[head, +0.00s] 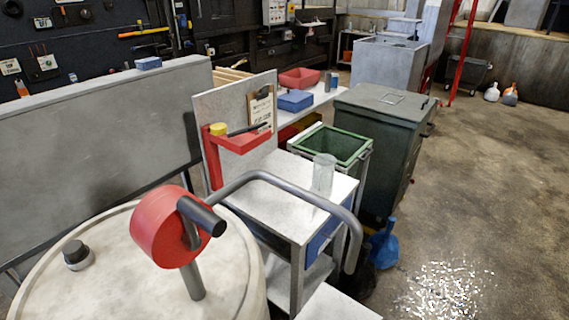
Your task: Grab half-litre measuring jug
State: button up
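The clear measuring jug (323,175) stands upright on the grey top of a small metal workstand (275,207), near its right rear edge. It is see-through and empty-looking; I cannot read any markings. A grey curved pipe (290,187) passes across the picture in front of the stand, close below the jug in the view. My gripper is not in view, so I cannot tell its position or whether it holds anything.
A pale drum (115,270) with a red rotary pump (160,228) fills the near left. The stand has an upright back panel with a red shelf (240,143). Green bins (345,146) stand behind the jug. A blue can (383,243) is on the floor; open floor lies right.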

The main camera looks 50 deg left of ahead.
aim_at(323, 176)
jog(key=i+u, duration=0.4)
jog(key=i+l+u, duration=0.25)
jog(key=i+u, duration=0.15)
jog(key=i, duration=0.15)
jog(key=i+l+u, duration=0.75)
jog(key=i+u, duration=0.1)
jog(key=i, duration=0.3)
jog(key=i+l+u, duration=0.15)
jog(key=i, duration=0.25)
jog(key=i+j+z, duration=0.15)
jog(key=i+j, duration=0.15)
jog(key=j, duration=0.15)
